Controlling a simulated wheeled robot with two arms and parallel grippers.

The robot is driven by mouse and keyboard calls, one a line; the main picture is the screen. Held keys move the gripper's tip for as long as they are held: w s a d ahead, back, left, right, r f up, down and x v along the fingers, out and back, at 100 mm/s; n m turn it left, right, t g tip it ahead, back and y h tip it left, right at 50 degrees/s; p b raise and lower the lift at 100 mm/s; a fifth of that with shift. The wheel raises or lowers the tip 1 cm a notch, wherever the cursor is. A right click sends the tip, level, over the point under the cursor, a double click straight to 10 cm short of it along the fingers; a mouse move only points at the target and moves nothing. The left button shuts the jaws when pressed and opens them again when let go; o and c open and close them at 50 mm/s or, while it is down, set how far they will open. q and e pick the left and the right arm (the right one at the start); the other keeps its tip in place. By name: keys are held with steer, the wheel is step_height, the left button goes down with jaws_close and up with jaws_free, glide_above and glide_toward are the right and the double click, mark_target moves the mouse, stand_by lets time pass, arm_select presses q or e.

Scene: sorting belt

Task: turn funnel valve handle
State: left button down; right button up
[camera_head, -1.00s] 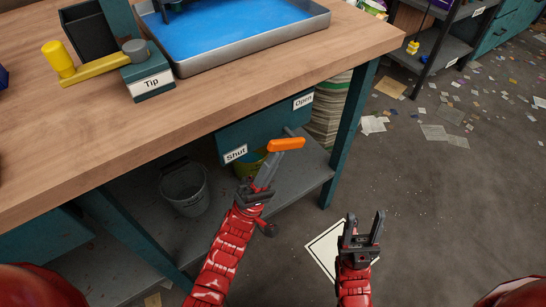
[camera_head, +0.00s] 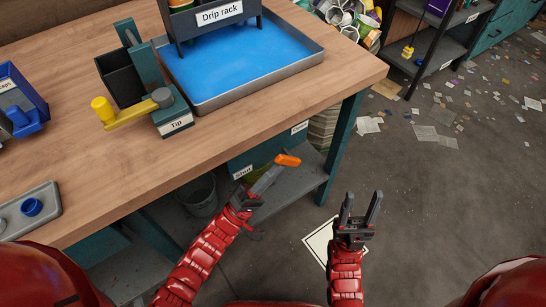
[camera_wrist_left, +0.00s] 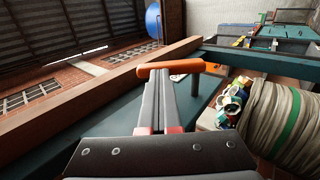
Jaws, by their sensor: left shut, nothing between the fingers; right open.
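The orange valve handle (camera_head: 287,160) sticks out below the front edge of the wooden table, in front of a teal panel with a "Shut" label (camera_head: 243,171) at its left and an "Open" label (camera_head: 299,128) at its right. My left gripper (camera_head: 272,174) is shut and empty, its fingertips at the handle. In the left wrist view the handle (camera_wrist_left: 172,68) lies crosswise just beyond the shut fingertips (camera_wrist_left: 158,86); I cannot tell whether they touch. The funnel is not clearly seen. My right gripper (camera_head: 360,207) is open and empty, right of the table leg.
The wooden table (camera_head: 215,138) carries a blue tray (camera_head: 232,66) with the drip rack (camera_head: 215,22), and a "Tip" block with a yellow lever (camera_head: 130,112). A grey bucket (camera_head: 198,195) stands under the table. The floor at right is open, with scattered paper.

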mark_target(276, 163)
arm_select(q)
steer(key=r+g+y+p, duration=0.1)
steer(key=p, duration=0.2)
steer(key=r+g+y+p, duration=0.1)
steer(key=y+p, duration=0.1)
steer(key=p, duration=0.1)
steer(key=d+r+g+y+p, duration=0.1)
steer(key=p, duration=0.3)
steer(key=shift+w+r, duration=0.25)
steer(key=shift+w, duration=0.05)
steer(key=shift+w+d+r+p, duration=0.15)
steer(key=shift+d+p, duration=0.1)
steer(key=shift+p, duration=0.15)
steer(key=shift+w+d+r, duration=0.1)
steer(key=shift+w+d, duration=0.05)
steer(key=shift+d, duration=0.05)
steer(key=shift+r+p, duration=0.15)
steer(key=shift+p, duration=0.15)
steer(key=v, duration=1.2)
